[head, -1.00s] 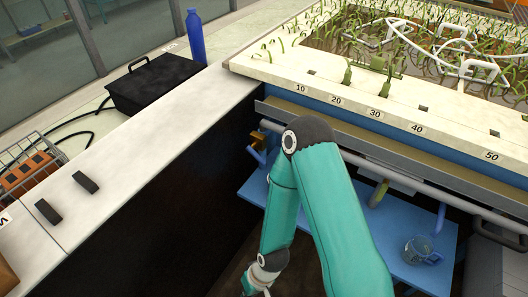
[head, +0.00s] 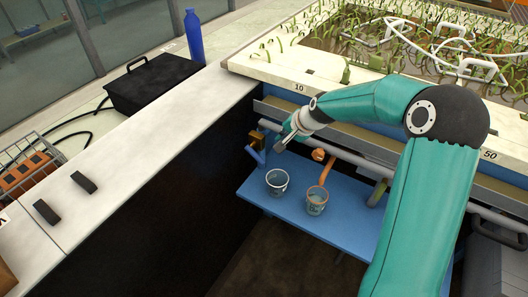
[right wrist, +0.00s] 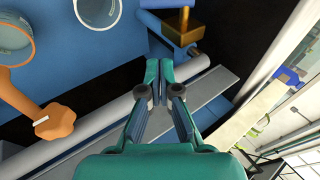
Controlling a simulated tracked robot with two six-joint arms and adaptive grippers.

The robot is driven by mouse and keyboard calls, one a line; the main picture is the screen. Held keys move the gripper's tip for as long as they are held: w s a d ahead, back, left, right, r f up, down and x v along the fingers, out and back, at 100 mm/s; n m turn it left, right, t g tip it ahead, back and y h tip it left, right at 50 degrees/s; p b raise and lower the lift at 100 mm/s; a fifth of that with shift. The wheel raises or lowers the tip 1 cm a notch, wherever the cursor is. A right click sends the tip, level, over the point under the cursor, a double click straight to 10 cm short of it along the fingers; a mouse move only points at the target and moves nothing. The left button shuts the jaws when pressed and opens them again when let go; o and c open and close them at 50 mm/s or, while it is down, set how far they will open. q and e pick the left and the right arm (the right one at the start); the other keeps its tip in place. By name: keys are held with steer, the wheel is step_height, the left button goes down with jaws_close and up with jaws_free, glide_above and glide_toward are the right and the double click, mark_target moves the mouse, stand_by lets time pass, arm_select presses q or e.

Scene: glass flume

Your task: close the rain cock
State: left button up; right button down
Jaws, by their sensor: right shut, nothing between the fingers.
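Below the ledge with the numbers, an orange cock (head: 319,156) has a round knob and a curved orange spout over a cup. Its knob also shows at the left of the right wrist view (right wrist: 57,120), with a white mark. A brass-coloured cock body (head: 255,140) with a blue spout stands further left; it shows at the top of the right wrist view (right wrist: 180,28). I cannot tell which one is the rain cock. My right gripper (head: 281,147) is shut and empty, between the two cocks and apart from both. My left gripper is not in view.
Two cups, one left (head: 277,181) and one right (head: 317,202), stand on the blue shelf (head: 250,192). A grey pipe (head: 348,158) runs along the front above it. The pale ledge (head: 262,74) overhangs. A white counter (head: 150,130) lies at the left.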

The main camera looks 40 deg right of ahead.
mark_target(256, 153)
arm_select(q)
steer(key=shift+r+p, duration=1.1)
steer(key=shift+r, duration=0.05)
arm_select(e)
steer(key=shift+w+a+f, duration=0.5)
steer(key=shift+w+f, duration=0.4)
steer(key=shift+f, duration=0.65)
steer(key=shift+w+a+f, duration=0.55)
steer(key=shift+w+f, duration=0.35)
steer(key=shift+f, duration=0.6)
steer(key=shift+w+a+f, duration=0.5)
steer(key=shift+w+f, duration=0.4)
steer(key=shift+f, duration=0.65)
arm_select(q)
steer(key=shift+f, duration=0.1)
